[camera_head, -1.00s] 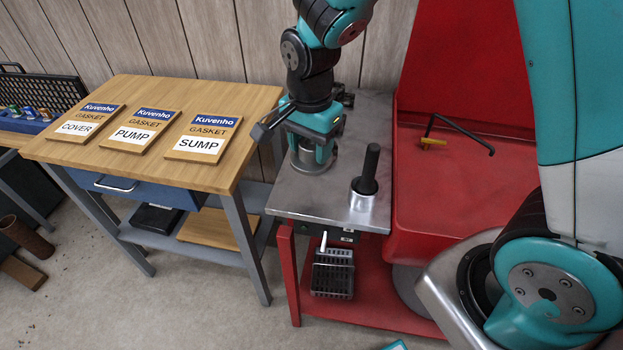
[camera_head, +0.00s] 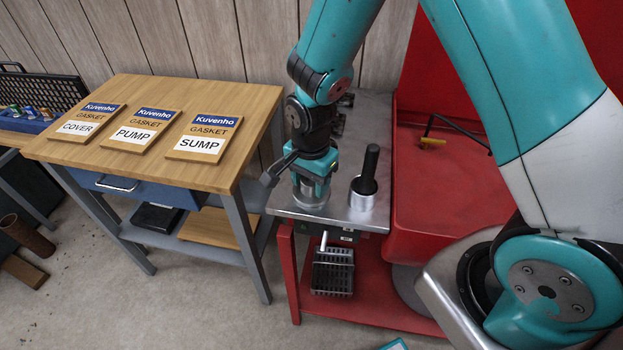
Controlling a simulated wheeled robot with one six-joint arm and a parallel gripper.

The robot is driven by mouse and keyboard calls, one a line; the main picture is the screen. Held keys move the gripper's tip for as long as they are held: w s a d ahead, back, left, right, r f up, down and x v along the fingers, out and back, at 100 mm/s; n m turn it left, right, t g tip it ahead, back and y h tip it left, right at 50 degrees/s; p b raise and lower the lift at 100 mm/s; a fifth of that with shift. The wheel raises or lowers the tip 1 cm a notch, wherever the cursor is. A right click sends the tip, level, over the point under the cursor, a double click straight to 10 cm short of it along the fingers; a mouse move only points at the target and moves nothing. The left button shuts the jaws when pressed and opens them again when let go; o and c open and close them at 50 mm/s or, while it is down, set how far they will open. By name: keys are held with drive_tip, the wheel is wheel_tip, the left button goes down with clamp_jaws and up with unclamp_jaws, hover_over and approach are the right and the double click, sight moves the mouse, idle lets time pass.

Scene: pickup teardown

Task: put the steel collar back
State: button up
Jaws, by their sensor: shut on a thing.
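The steel collar (camera_head: 311,199), a short round grey metal piece, is between the jaws of my gripper (camera_head: 313,184). My gripper points down and is shut on it, and the fingers and wrist hide its upper part. The collar is at the front left of the grey metal bench top (camera_head: 287,205). I cannot tell whether it touches the top or is held just above it. To its right, a black-handled tool (camera_head: 369,168) stands upright with a bright steel base, close to the collar but apart.
A wooden table (camera_head: 262,94) at left bears the cover, pump and sump gasket boards (camera_head: 203,139). A red basin (camera_head: 420,195) with a black bent rod (camera_head: 462,132) is at right. A black wire basket (camera_head: 333,271) sits below the bench. My upper arm covers the right side.

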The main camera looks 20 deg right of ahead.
drive_tip(key=o, duration=1.2)
drive_tip(key=shift+f, duration=0.1)
wheel_tip(320, 180, up, 12)
drive_tip(key=b, duration=0.1)
drive_tip(key=s+a+r+n+y, duration=0.1)
drive_tip(key=s+r+n, duration=0.2)
drive_tip(key=s+n, duration=0.3)
drive_tip(key=s+a+r+n+y, duration=0.1)
drive_tip(key=s+a+r+n, duration=0.1)
drive_tip(key=s+r+n, duration=0.2)
drive_tip(key=s+a+r+n+y, duration=0.1)
drive_tip(key=s+r+n+y, duration=0.1)
drive_tip(key=s+n, duration=0.6)
drive_tip(key=shift+s+a+r+n, duration=0.15)
drive_tip(key=shift+r+n, duration=0.1)
drive_tip(key=shift+r, duration=0.15)
drive_tip(key=shift+s+a+r+n, duration=0.1)
drive_tip(key=shift+s+r+n, duration=0.05)
drive_tip(key=shift+r+n, duration=0.15)
